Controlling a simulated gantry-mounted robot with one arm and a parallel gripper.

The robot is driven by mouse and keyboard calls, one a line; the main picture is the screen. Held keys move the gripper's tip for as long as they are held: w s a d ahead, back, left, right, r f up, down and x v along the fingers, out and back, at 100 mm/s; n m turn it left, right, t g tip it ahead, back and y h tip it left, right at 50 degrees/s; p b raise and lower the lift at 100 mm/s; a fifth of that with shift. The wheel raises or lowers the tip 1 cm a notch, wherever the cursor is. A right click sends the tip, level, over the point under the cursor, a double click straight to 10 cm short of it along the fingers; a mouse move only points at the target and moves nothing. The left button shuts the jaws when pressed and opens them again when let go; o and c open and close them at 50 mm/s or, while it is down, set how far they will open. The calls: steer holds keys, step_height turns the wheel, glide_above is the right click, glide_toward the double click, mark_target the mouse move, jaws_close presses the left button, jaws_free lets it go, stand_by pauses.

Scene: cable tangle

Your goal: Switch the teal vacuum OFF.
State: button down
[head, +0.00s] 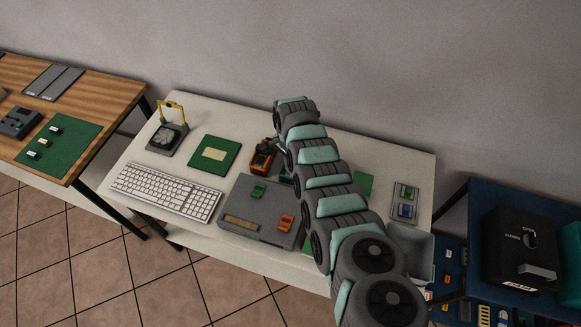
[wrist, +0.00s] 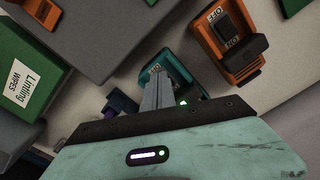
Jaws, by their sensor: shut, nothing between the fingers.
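The teal vacuum (wrist: 150,78) shows in the wrist view as a small teal device beneath my fingers, with a lit green light (wrist: 183,103). My fingers and palm cover most of it, so its switch position is hidden. My gripper (wrist: 156,74) is shut and empty, its tips over the teal device; I cannot tell if they touch it. In the head view a sliver of teal (head: 285,176) shows beside my arm, which hides my gripper. An orange device (wrist: 230,40) with a dark switch and ON and OFF labels stands to the right; it also shows in the head view (head: 262,158).
A grey box (head: 240,207) with green and orange blocks stands in front. A keyboard (head: 166,192), a green board (head: 214,154) and a yellow-handled device (head: 168,135) lie left. A green wipes box (wrist: 30,75) is near. A grey bin (head: 410,252) stands right.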

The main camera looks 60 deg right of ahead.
step_height(320, 180, up, 7)
steer(key=p, duration=0.6)
steer(key=shift+d, duration=0.1)
stand_by(0.3)
steer(key=shift+f, duration=0.1)
stand_by(0.3)
